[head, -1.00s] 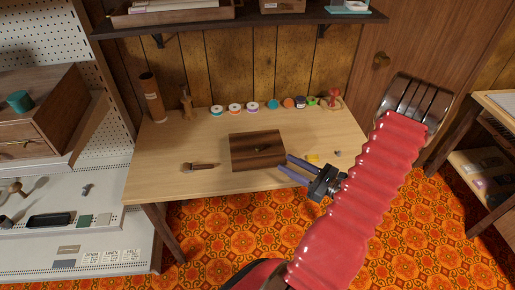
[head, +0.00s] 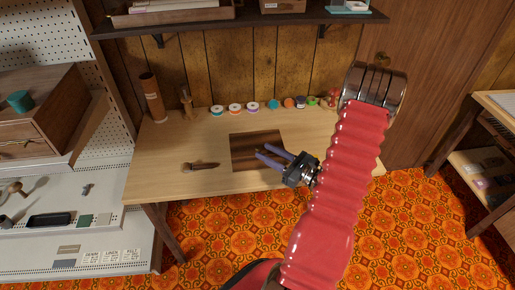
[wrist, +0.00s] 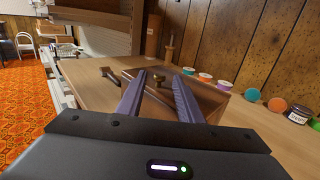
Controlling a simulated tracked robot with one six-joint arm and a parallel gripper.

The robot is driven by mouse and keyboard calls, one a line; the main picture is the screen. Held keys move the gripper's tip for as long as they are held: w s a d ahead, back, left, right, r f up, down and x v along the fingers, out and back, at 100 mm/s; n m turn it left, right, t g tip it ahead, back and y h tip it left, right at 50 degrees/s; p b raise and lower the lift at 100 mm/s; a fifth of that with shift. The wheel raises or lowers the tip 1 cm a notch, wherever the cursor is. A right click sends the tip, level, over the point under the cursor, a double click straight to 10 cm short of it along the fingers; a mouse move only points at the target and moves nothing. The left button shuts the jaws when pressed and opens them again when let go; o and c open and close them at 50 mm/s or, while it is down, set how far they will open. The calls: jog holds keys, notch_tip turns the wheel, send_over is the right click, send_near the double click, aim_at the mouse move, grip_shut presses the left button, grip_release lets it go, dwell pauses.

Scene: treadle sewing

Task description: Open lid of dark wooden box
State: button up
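The dark wooden box (head: 241,146) sits on the light wooden table, and its lid looks shut. In the wrist view the box (wrist: 208,98) shows behind and around my fingers. My gripper (head: 262,151) reaches in from the right, with its two purple fingers over the right part of the box. In the wrist view my gripper (wrist: 159,76) is open, with a gap between the fingers and nothing held. I cannot tell whether the fingers touch the box. Part of the box is hidden by them.
A dark-handled brush-like tool (head: 203,166) lies on the table (head: 160,185) left of the box. Several thread spools and small jars, including a teal one (head: 273,104), line the back. A tall brown cylinder (head: 151,98) stands at the back left. A shelf (head: 240,22) hangs above.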

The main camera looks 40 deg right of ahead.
aim_at(260, 149)
jog(key=shift+w+a, duration=0.25)
jog(key=shift+w, duration=0.9)
jog(key=shift+w+a, duration=0.2)
jog(key=shift+w, duration=0.9)
grip_shut()
jog(key=shift+a, duration=0.15)
jog(key=shift+d, duration=0.2)
